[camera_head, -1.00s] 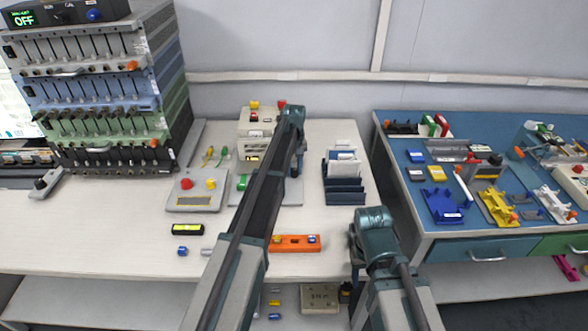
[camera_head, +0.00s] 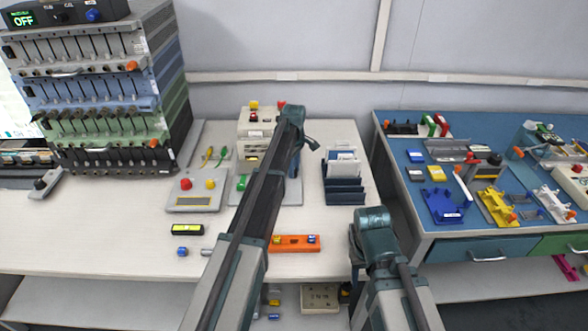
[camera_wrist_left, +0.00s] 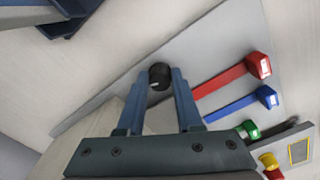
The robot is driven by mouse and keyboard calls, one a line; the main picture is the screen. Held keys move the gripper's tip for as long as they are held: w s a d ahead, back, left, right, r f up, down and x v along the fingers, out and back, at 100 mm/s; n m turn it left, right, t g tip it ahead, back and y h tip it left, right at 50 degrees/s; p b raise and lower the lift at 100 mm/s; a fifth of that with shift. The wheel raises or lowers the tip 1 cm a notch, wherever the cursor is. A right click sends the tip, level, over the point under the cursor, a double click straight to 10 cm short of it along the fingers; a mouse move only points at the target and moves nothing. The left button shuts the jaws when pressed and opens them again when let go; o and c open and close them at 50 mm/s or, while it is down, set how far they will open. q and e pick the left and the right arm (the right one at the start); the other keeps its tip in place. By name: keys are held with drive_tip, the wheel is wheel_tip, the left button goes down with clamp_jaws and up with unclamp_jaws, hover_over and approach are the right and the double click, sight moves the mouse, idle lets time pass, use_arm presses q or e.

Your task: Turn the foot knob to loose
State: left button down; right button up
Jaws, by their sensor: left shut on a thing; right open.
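The black round knob (camera_wrist_left: 159,76) stands on a grey plate (camera_wrist_left: 215,45) in the left wrist view. My left gripper (camera_wrist_left: 160,78) is shut on the knob, with one blue-grey finger on each side of it. In the head view my left gripper (camera_head: 296,165) points down at the grey plate, and my arm hides the knob there. My right gripper (camera_head: 357,245) is open and low at the table's front right, mostly hidden by its own wrist.
Red (camera_wrist_left: 258,66) and blue (camera_wrist_left: 267,97) clips on bars lie beside the knob. A dark blue rack (camera_head: 345,190) stands right of my left gripper, and an orange block (camera_head: 296,244) lies in front. A beige device (camera_head: 256,122) stands behind.

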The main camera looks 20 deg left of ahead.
use_arm(q)
drive_tip(key=shift+n, duration=0.3)
drive_tip(key=c, duration=0.6)
unclamp_jaws()
drive_tip(key=shift+o, duration=0.2)
wheel_tip(320, 180, up, 14)
drive_tip(key=p, duration=1.3)
drive_tip(key=shift+p, duration=0.4)
drive_tip(key=shift+f, duration=0.1)
